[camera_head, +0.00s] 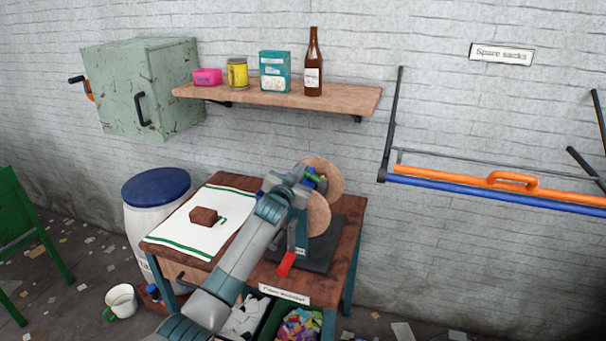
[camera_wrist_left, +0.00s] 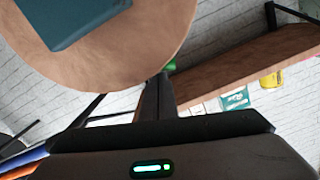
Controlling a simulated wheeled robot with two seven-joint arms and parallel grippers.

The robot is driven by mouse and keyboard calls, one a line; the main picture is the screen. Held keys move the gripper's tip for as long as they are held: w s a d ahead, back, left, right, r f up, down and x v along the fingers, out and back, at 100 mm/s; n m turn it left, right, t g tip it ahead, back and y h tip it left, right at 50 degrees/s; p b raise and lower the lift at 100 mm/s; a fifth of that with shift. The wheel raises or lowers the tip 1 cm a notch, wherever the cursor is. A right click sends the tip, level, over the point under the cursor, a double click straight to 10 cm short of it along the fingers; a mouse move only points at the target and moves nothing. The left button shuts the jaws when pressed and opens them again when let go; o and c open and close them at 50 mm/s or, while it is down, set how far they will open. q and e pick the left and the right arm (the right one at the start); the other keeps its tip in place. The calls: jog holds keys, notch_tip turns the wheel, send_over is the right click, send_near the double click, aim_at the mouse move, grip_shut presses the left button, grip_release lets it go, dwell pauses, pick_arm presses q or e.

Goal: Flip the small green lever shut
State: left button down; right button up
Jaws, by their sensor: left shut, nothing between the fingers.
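The machine with two round wooden discs (camera_head: 321,172) stands on a dark base on the workbench. A small bit of green, probably the green lever (camera_wrist_left: 169,66), shows at the disc's edge in the left wrist view, mostly hidden. My left gripper (camera_head: 312,180) is at the discs in the head view and covers part of them. Its fingers are shut and empty in the left wrist view (camera_wrist_left: 160,78), with the tips close to the green bit. I cannot tell whether they touch it. My right gripper is not in view.
A red-handled lever (camera_head: 287,263) hangs at the bench front. A brown block (camera_head: 204,216) lies on a white cloth (camera_head: 185,238). A shelf (camera_head: 335,98) with a bottle (camera_head: 313,75) is above. A blue-lidded barrel (camera_head: 156,188) stands left, and an orange-handled bar frame (camera_head: 450,176) is at right.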

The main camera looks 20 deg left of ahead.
pick_arm(q)
jog(key=n, duration=0.1)
jog(key=f+n, duration=0.1)
jog(key=shift+w+a+n, duration=0.15)
jog(key=shift+a+n, duration=0.15)
jog(key=shift+a+f+n+b, duration=0.1)
jog(key=shift+n+b, duration=0.2)
jog(key=shift+n, duration=0.3)
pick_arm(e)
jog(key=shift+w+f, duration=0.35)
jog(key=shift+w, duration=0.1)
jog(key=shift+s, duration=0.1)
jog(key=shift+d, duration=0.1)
